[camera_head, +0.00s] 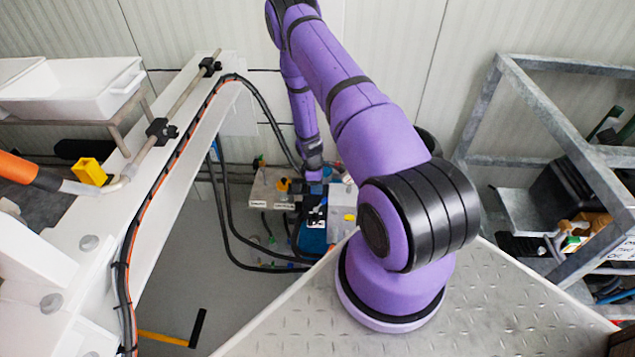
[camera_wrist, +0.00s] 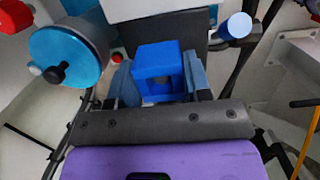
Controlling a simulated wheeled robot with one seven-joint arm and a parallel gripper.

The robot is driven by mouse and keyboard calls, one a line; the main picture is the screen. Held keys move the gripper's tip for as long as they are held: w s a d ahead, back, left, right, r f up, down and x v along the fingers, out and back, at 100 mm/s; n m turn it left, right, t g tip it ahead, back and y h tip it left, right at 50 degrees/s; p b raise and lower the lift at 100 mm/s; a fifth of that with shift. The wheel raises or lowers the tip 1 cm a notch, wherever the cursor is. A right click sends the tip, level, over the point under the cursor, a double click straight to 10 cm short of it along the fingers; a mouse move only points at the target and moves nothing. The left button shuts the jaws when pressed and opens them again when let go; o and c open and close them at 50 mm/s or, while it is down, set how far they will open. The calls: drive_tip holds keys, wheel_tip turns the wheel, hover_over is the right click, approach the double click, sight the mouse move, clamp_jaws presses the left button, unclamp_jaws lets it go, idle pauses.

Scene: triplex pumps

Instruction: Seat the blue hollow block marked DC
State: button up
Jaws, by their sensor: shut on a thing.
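The blue hollow block (camera_wrist: 158,57) is between the two blue-grey fingers of my gripper (camera_wrist: 160,78) in the wrist view. My gripper is shut on it, and the block's square opening faces the camera. No DC mark can be read on it. In the head view my gripper (camera_head: 314,174) is small and far off, at the end of my purple arm, above the pump equipment (camera_head: 275,190) near the back wall. The block cannot be made out clearly there. The place where the block seats cannot be told in either view.
In the wrist view a large blue-faced cylinder (camera_wrist: 65,57) stands left of the block, and a blue-capped post (camera_wrist: 236,28) stands to its right. Black hoses (camera_head: 225,215) hang left of the equipment in the head view. A grey metal frame (camera_head: 540,100) stands at the right.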

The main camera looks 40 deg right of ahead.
drive_tip(key=shift+f, duration=0.1)
idle(0.3)
drive_tip(key=o, duration=1.1)
wheel_tip(320, 180, up, 11)
drive_tip(key=w+a, duration=0.1)
drive_tip(key=shift+w+f, duration=0.15)
